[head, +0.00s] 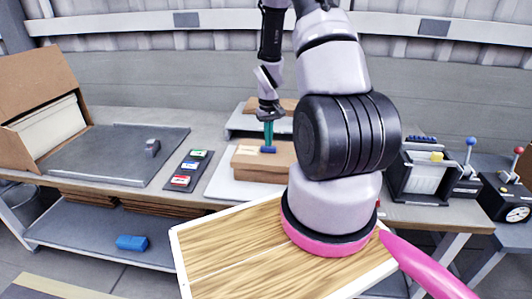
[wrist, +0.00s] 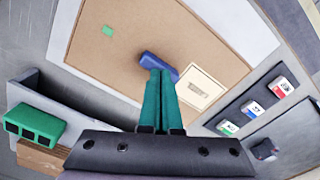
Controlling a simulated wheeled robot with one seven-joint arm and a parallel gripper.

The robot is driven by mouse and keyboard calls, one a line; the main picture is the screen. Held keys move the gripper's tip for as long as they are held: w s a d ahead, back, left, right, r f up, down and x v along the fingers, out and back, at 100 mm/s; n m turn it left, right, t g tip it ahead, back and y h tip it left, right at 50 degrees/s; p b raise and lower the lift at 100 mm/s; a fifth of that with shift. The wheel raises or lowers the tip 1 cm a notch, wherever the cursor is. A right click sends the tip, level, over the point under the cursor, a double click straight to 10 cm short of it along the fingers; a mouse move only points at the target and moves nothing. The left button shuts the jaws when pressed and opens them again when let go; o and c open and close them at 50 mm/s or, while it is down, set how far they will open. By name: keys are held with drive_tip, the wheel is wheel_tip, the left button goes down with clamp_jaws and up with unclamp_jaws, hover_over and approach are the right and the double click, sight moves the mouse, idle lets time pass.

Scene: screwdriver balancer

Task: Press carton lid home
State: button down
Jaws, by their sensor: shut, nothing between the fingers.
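A brown carton (head: 262,161) sits on a white board (head: 226,185) on the bench, at the middle of the head view. Its flat lid (wrist: 115,60) fills much of the wrist view and bears a small green square and a pale label (wrist: 200,88). A blue bar (wrist: 157,64) lies on the lid and also shows in the head view (head: 268,150). My gripper (head: 268,146) points down with its teal fingers together and empty. The fingertips are at the blue bar and seem to touch it. Whether the lid sits fully down cannot be told.
Left of the carton lies a dark panel with green, blue and red-tagged items (head: 190,169). An open cardboard box (head: 40,105) stands far left. A grey shelf (head: 240,122) is behind the carton. A black bin (head: 422,176) and lever devices (head: 467,172) stand on the right.

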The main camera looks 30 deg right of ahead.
drive_tip(key=shift+r, duration=2.5)
drive_tip(key=shift+r, duration=0.1)
drive_tip(key=s+a+r+m+t, duration=0.1)
drive_tip(key=s+a+r+t, duration=0.15)
drive_tip(key=r, duration=0.85)
drive_tip(key=s+a+r+m+t, duration=0.15)
drive_tip(key=a+r, duration=0.25)
drive_tip(key=r, duration=0.7)
drive_tip(key=s+a+r+t+y, duration=0.1)
drive_tip(key=s+a+r, duration=0.2)
drive_tip(key=s+r, duration=0.3)
drive_tip(key=s+a+r+t+y, duration=0.1)
drive_tip(key=s+a+r+t, duration=0.1)
drive_tip(key=s+a+r, duration=0.2)
drive_tip(key=s+r+m, duration=0.1)
drive_tip(key=s+r, duration=0.2)
drive_tip(key=s, duration=0.2)
drive_tip(key=shift+s, duration=0.35)
